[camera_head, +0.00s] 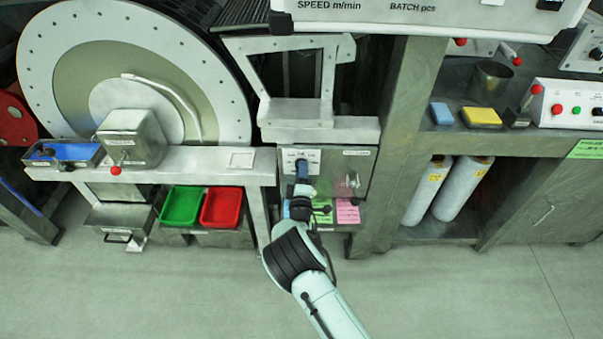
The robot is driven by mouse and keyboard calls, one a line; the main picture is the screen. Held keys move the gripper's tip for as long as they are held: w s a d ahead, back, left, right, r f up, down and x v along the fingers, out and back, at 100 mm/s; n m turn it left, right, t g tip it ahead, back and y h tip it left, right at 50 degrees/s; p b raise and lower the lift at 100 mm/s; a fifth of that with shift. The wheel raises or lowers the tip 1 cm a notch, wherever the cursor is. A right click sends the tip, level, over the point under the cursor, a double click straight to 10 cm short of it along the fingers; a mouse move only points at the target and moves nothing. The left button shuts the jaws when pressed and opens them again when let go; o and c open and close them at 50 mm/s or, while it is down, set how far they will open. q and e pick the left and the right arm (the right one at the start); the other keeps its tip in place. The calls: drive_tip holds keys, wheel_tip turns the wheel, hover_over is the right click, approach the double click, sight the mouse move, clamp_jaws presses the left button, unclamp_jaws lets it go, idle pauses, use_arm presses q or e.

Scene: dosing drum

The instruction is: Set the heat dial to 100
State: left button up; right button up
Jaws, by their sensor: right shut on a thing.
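The grey control box (338,180) sits below a metal frame, right of the big drum. A white label plate (313,156) is on its front, too small to read. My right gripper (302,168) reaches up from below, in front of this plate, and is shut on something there. It appears to be the heat dial, but the gripper hides it, so I cannot read its setting. My left gripper is not in view.
A big round drum (50,75) stands at left, with green (182,206) and red (221,207) trays below. A post (405,130) stands right of the control box. Pink and green cards (347,211) hang near my arm. The floor in front is clear.

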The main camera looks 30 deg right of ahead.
drive_tip(key=shift+f, duration=0.1)
drive_tip(key=o, duration=1.1)
drive_tip(key=shift+c, duration=0.2)
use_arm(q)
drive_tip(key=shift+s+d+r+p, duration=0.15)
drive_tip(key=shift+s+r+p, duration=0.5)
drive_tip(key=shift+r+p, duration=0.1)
use_arm(e)
drive_tip(key=r+v, duration=0.1)
drive_tip(key=v, duration=1.2)
drive_tip(key=shift+s+a+f, duration=0.15)
drive_tip(key=shift+a+f, duration=0.05)
drive_tip(key=shift+f, duration=0.25)
